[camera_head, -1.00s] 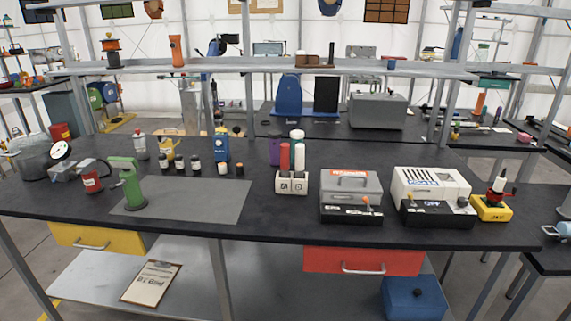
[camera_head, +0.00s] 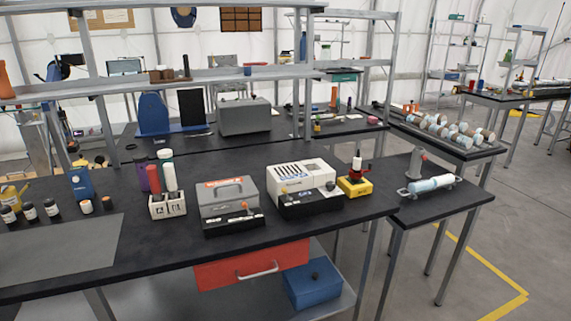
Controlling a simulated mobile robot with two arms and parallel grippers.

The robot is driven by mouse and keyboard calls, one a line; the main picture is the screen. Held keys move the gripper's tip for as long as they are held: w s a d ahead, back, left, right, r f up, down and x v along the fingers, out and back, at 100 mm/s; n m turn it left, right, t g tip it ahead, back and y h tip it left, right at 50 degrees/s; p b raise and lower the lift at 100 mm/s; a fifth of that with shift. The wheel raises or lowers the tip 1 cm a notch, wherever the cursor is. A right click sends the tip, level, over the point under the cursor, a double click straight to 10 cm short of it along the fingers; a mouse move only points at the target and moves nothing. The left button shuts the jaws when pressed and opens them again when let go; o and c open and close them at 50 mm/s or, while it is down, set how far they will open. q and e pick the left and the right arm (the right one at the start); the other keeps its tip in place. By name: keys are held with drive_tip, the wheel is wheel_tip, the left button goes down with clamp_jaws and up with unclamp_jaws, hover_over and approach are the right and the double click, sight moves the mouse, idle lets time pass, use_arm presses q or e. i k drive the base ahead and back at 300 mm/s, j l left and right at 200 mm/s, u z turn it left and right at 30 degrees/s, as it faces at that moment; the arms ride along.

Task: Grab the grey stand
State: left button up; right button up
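A grey stand (camera_head: 417,165) stands upright on a small black side table (camera_head: 440,207), to the right of the main bench. A pale blue and white cylinder (camera_head: 432,184) with metal handles lies just in front of it and hides part of its lower end. Neither of my grippers shows in the head view.
Open floor (camera_head: 470,280) with yellow lines lies to the right.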

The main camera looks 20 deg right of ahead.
sight(413, 172)
drive_tip(key=z, duration=1.45)
drive_tip(key=i+l, duration=0.8)
drive_tip(key=l+z, duration=0.05)
drive_tip(key=l, duration=0.05)
